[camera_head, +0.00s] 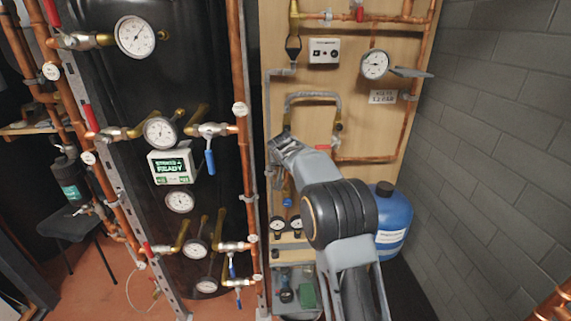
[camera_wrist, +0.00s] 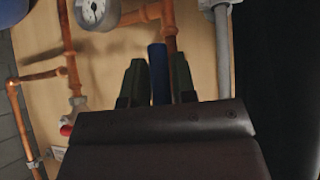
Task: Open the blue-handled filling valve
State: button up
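A blue handle (camera_wrist: 158,75) stands in the wrist view in front of the wooden board, near a copper pipe. My gripper (camera_wrist: 159,80) has one dark finger on each side of this handle. The finger on the left seems to touch it. A sliver of gap may show at the finger on the right, so a firm grip is unclear. In the head view a small blue part (camera_head: 287,200) shows below my wrist on the board. My fingertips are hidden there behind my arm. Another blue lever (camera_head: 210,162) hangs from a valve on the black tank.
Copper pipes and a gauge (camera_wrist: 97,12) lie close to my gripper. A grey pipe (camera_wrist: 222,50) runs on the other side. A blue vessel (camera_head: 393,225) stands right of my arm, near the grey block wall (camera_head: 500,130). Red-handled valves and gauges line the left.

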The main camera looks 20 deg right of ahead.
jog(key=o, duration=0.3)
jog(key=b+v, duration=0.1)
jog(key=v, duration=1.2)
jog(key=shift+s+r, duration=0.25)
jog(key=shift+s, duration=0.05)
jog(key=shift+a, duration=0.1)
jog(key=s+a+f+n+g+y, duration=0.1)
jog(key=s+f+n+g, duration=0.2)
jog(key=s+f, duration=0.35)
jog(key=s+a+n+g+y+p, duration=0.1)
jog(key=s+p, duration=0.7)
jog(key=s, duration=1.7)
jog(key=shift+s+a+r+g+y, duration=0.25)
jog(key=shift+a+g+y, duration=0.1)
jog(key=shift+y, duration=0.45)
